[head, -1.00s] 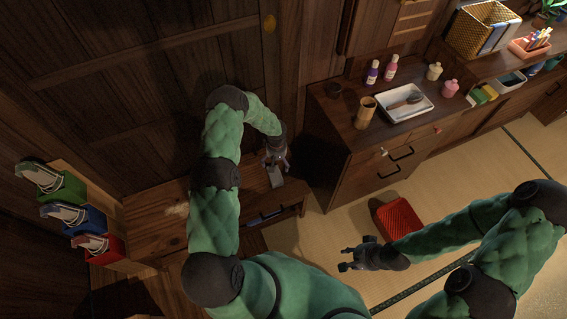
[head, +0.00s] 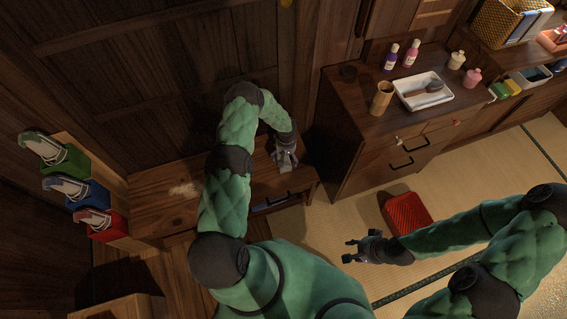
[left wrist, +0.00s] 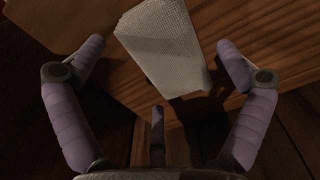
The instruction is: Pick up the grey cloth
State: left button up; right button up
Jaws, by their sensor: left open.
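The grey cloth (left wrist: 165,45) lies flat on the wooden bench (left wrist: 265,35) in the left wrist view, its near end close to the bench's front edge. My left gripper (left wrist: 158,62) is open, with one purple finger on each side of the cloth. I cannot tell how far above the cloth the fingers are. In the head view my left gripper (head: 285,160) is over the right end of the bench, and the cloth is mostly hidden by it. My right gripper (head: 349,250) has its fingers apart over the tatami, with nothing between them.
A drawer cabinet (head: 375,155) with a white tray (head: 405,101), bottles and cups stands to the right of the bench. A red basket (head: 407,211) is on the tatami. Green, blue and red bins (head: 95,222) stand at the bench's left end.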

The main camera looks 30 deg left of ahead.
aim_at(286, 157)
pick_arm(q)
jog(key=shift+f, duration=0.75)
jog(key=shift+r, duration=0.1)
jog(key=c, duration=1)
jog(key=shift+c, duration=0.2)
notch_tip(286, 157, up, 10)
jog(key=p, duration=0.4)
